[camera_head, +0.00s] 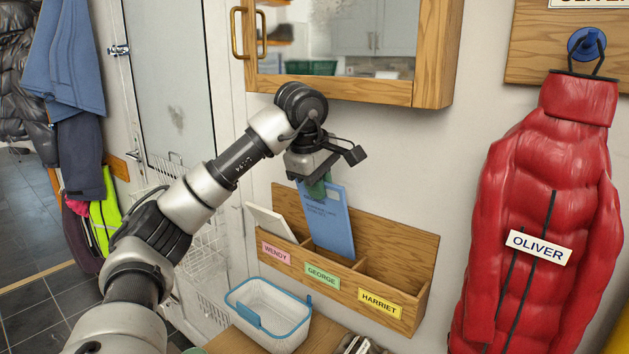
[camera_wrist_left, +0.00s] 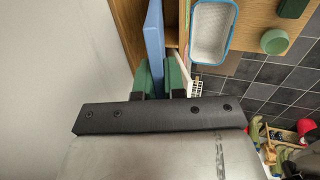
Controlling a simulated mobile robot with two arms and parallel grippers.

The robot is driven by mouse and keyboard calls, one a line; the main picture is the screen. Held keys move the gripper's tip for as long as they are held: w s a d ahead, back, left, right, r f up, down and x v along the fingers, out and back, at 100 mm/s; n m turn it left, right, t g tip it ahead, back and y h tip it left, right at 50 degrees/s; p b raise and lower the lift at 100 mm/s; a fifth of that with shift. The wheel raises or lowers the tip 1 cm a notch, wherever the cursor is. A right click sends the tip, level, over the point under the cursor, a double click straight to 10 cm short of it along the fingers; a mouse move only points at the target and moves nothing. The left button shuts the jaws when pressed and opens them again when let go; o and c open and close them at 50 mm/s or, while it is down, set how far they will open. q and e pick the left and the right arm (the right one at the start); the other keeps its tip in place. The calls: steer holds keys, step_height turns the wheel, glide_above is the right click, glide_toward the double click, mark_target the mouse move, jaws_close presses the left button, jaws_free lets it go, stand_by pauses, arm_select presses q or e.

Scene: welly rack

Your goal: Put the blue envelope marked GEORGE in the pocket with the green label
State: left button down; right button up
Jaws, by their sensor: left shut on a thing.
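The blue envelope (camera_head: 332,222) stands nearly upright, leaning a little, over the middle pocket of the wooden wall rack (camera_head: 390,230). Its lower edge is at that pocket's opening, behind the front board; how deep it sits I cannot tell. The middle pocket carries the green label GEORGE (camera_head: 322,277). My left gripper (camera_head: 315,187) is shut on the envelope's top edge. In the left wrist view the envelope (camera_wrist_left: 154,35) runs away from the green fingertips (camera_wrist_left: 163,77) toward the rack. The writing on it is too small to read. My right gripper is not in view.
A white envelope (camera_head: 270,221) leans in the left pocket, labelled WENDY (camera_head: 276,252). The right pocket, labelled HARRIET (camera_head: 380,303), looks empty. A white basket with a blue rim (camera_head: 262,312) stands below. A wooden-framed cabinet (camera_head: 350,88) hangs above; a red coat (camera_head: 540,210) hangs at right.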

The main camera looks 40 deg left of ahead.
arm_select(q)
step_height(320, 180, down, 5)
steer(key=shift+f+b, duration=0.1)
steer(key=shift+b, duration=1.1)
steer(key=c, duration=1.1)
jaws_free()
steer(key=p+v, duration=0.3)
steer(key=v, duration=0.8)
